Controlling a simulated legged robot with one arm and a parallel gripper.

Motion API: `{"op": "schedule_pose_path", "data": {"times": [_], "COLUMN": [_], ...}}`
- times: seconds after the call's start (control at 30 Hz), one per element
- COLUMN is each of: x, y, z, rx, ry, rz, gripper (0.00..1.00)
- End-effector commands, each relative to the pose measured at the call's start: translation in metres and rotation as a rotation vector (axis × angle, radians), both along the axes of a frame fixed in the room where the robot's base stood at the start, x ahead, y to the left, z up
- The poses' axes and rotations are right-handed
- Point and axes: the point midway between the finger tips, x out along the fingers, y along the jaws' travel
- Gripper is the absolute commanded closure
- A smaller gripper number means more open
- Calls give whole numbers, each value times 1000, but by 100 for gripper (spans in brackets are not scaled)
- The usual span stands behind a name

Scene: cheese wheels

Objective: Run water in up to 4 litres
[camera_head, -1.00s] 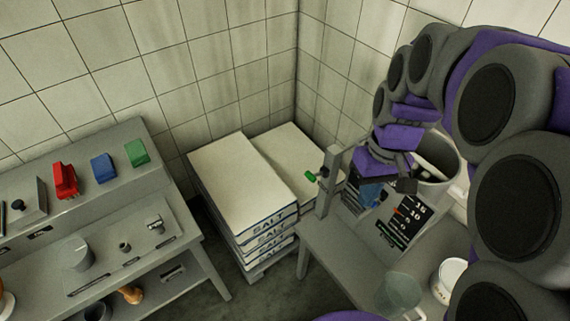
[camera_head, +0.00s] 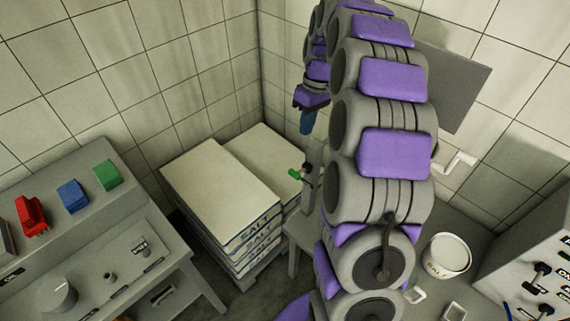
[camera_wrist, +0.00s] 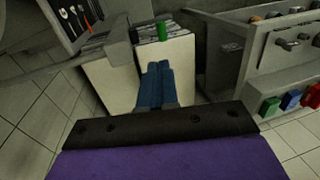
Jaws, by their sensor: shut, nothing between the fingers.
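A small tap with a green handle (camera_head: 294,174) sits on a grey post beside the salt stack. The green handle also shows in the wrist view (camera_wrist: 162,31), beyond my fingertips. My gripper (camera_head: 306,128) has blue fingers, points down and is above the tap in the head view, apart from it. In the wrist view its fingers (camera_wrist: 156,66) lie side by side, shut and empty. My arm hides the vessel area behind it in the head view. No water level is visible.
Salt packs (camera_head: 220,190) are stacked in the corner. A grey bench (camera_head: 120,255) with red, blue and green blocks stands left. A white tub (camera_head: 446,257) is right of my arm, near a switch panel (camera_head: 535,270). Tiled walls close the back.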

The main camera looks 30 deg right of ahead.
Motion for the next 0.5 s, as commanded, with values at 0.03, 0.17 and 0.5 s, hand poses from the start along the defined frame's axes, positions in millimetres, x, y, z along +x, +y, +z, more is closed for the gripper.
{"op": "schedule_pose_path", "data": {"times": [0.03,0.17,0.5], "x": [0,1,-1], "y": [1,5,10], "z": [0,1,-14], "rx": [-1,-4,-4], "ry": [-1,0,7], "rz": [1,2,3], "gripper": [100,100,100]}}
